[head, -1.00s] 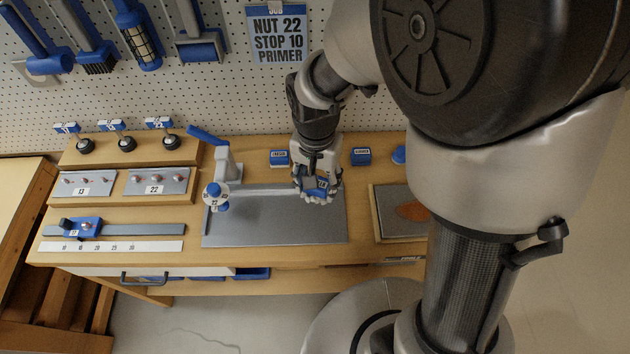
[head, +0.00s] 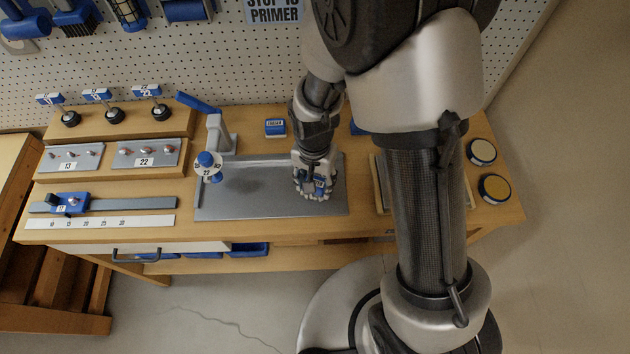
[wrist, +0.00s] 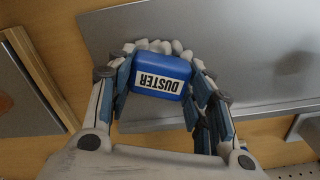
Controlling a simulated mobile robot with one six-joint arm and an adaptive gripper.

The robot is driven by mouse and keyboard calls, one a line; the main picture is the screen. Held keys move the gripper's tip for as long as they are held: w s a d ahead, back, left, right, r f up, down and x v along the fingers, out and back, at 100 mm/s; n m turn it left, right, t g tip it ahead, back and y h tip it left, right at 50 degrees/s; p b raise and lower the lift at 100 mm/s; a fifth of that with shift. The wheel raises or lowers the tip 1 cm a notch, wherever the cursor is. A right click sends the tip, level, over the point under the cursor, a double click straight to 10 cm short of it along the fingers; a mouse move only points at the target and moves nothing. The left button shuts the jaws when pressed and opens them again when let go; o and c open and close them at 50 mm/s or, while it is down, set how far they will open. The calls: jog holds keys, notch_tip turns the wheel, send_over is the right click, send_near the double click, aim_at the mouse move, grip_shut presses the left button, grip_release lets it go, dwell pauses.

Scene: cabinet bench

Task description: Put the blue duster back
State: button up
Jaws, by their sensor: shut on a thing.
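The blue duster (wrist: 160,73) is a small blue block with a white label reading DUSTER, upside down in the wrist view. White rounded tufts (wrist: 163,46) show along its far edge. My gripper (wrist: 157,82) is shut on it, with a finger on either side. In the head view my gripper (head: 316,180) holds the duster (head: 319,186) over the right part of the grey metal plate (head: 240,199). I cannot tell whether the duster touches the plate. Its underside is hidden.
A grey post with a blue lever (head: 200,104) and a numbered blue-topped knob (head: 208,162) stands at the plate's left. A blue labelled block (head: 275,127) stands behind the plate. My arm partly hides a board at right. Two round tins (head: 495,188) stand at the far right.

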jog(key=o, duration=1)
jog(key=shift+o, duration=0.2)
jog(key=s+d+r+n+t+p, duration=0.1)
jog(key=s+d+r+p, duration=0.15)
jog(key=r, duration=0.95)
jog(key=s+d+r+n+t+p, duration=0.1)
jog(key=d+r, duration=0.2)
jog(key=r, duration=0.8)
jog(key=s+d+r+n+t, duration=0.2)
jog(key=s+d+r, duration=0.3)
jog(key=s+r, duration=0.3)
jog(key=shift+s+d+r+n+t, duration=0.15)
jog(key=shift+s+r+n+t, duration=0.2)
jog(key=shift+s, duration=0.85)
